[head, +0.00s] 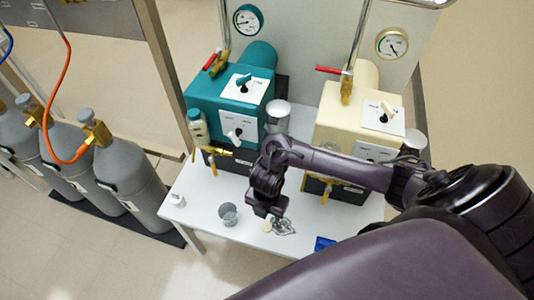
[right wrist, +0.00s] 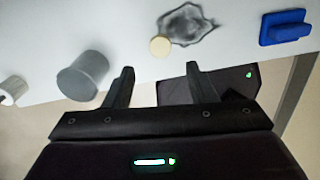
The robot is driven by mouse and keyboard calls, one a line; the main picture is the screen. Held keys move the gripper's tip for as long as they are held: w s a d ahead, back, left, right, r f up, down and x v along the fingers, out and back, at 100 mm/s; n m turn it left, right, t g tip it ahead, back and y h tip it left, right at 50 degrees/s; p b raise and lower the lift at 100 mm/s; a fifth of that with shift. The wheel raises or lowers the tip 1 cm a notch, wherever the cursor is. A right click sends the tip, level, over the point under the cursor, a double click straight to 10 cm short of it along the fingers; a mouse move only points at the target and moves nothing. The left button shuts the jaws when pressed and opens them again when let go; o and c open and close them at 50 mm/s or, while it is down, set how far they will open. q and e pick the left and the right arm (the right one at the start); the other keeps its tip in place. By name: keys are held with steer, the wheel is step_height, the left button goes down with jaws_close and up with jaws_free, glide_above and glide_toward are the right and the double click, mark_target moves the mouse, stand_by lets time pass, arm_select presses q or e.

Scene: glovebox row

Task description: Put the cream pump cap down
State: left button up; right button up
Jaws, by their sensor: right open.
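The cream pump cap (head: 267,227) is a small pale disc lying on the white table (head: 205,233), near its front edge. It also shows in the right wrist view (right wrist: 160,46), at the edge of a grey, irregular patch (right wrist: 190,24) that looks like a spill. My right gripper (right wrist: 159,70) is open and empty, its fingers pointing toward the cap, with a visible gap between fingertips and cap in the picture. In the head view the right gripper (head: 267,210) hangs just above and behind the cap. The cream pump (head: 345,110) stands at the back right. My left gripper is not in view.
A grey cup (head: 228,214) and a small white item (head: 177,200) stand left of the cap. A blue object (head: 325,243) lies to its right. A teal pump (head: 228,95) stands at the back left. Grey gas cylinders (head: 130,180) stand on the floor at left.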

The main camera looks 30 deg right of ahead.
step_height(320, 180, up, 4)
steer(key=shift+f+p, duration=0.15)
steer(key=shift+p, duration=0.6)
